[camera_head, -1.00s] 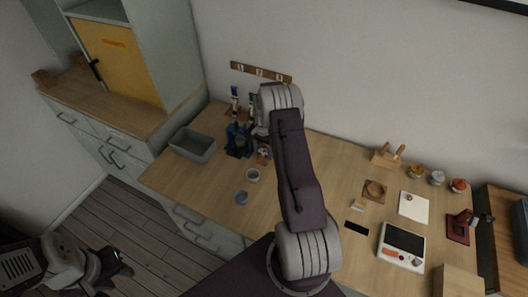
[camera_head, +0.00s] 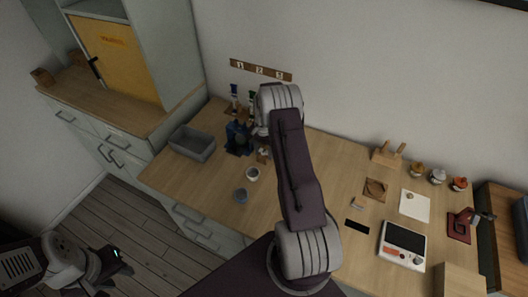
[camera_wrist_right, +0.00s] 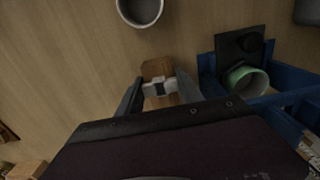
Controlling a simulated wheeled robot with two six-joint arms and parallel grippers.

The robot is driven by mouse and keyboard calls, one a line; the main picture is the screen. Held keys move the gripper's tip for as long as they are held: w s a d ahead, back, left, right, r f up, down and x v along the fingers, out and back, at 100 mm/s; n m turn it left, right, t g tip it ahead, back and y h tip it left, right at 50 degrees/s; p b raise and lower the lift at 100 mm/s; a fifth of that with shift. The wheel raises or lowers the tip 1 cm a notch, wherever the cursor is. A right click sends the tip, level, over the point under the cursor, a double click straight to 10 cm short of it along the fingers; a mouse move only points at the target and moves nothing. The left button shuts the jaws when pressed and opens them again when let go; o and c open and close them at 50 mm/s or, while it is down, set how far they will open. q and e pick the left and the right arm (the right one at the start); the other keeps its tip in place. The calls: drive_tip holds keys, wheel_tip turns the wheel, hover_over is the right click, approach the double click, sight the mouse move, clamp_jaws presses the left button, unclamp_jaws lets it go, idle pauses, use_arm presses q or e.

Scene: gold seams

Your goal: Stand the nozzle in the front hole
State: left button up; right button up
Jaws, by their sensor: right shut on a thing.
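A small pale nozzle (camera_wrist_right: 160,87) with a dark middle lies between the fingers of my right gripper (camera_wrist_right: 160,92) in the right wrist view. The gripper is shut on it. A small wooden block (camera_wrist_right: 157,67) is directly beyond and under the nozzle. I cannot tell whether the nozzle touches the block or is in a hole; the holes are hidden. In the head view the wooden block (camera_head: 263,157) shows beside the blue stand, and my right arm covers much of the area. My left gripper (camera_head: 122,264) is low at the left, away from the table; its opening is unclear.
A blue stand (camera_head: 238,138) with a green-rimmed cylinder (camera_wrist_right: 246,80) is right of the gripper in the wrist view. A grey bin (camera_head: 192,144) is at the left. The table's front-left area is clear.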

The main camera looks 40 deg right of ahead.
idle(0.3)
drive_tip(key=o, duration=1.1)
drive_tip(key=shift+c, duration=0.2)
drive_tip(key=shift+r, duration=0.1)
drive_tip(key=shift+r+p, duration=1.95)
drive_tip(key=shift+r, duration=0.5)
wheel_tip(320, 180, up, 9)
drive_tip(key=b, duration=0.1)
